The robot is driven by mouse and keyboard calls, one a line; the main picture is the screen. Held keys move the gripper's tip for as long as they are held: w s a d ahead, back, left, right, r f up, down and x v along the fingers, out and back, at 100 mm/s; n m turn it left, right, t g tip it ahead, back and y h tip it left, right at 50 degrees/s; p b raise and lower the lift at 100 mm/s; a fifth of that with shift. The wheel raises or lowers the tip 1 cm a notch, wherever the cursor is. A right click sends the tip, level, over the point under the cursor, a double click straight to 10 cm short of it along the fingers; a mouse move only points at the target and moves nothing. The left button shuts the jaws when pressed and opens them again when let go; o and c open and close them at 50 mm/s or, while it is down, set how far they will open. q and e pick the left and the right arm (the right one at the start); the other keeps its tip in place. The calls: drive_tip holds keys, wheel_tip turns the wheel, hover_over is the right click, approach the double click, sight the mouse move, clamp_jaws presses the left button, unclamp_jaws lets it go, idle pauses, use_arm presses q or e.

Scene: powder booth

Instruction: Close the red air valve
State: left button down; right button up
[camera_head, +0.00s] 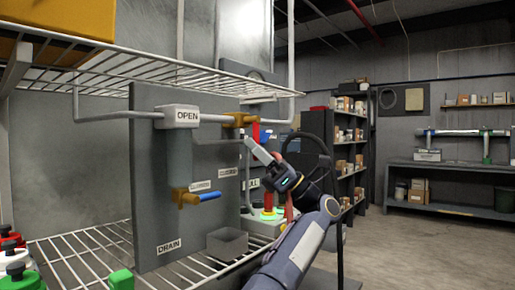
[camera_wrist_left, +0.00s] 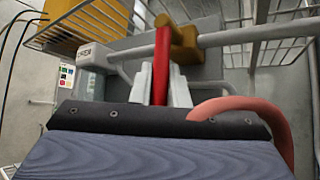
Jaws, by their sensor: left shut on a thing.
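The red air valve handle (camera_head: 256,132) hangs down from a brass valve body (camera_head: 238,119) on the horizontal pipe at the upper right of the grey panel. In the left wrist view the red handle (camera_wrist_left: 162,62) runs from the brass body (camera_wrist_left: 179,40) down between two pale fingers. My left gripper (camera_head: 254,149) is shut on the handle's lower part, and its fingertips hide that end. It also shows in the left wrist view (camera_wrist_left: 161,88). The handle looks roughly crosswise to the pipe. My right gripper is not in view.
An OPEN label (camera_head: 187,116) sits left of the valve, and a CLOSED label (camera_head: 228,172) is below. A blue-handled valve (camera_head: 207,196) is lower on the panel (camera_head: 150,215). A wire shelf (camera_head: 150,65) overhangs closely.

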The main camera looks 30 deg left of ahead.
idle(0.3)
use_arm(q)
drive_tip(key=c, duration=1.4)
unclamp_jaws()
drive_tip(key=v, duration=0.8)
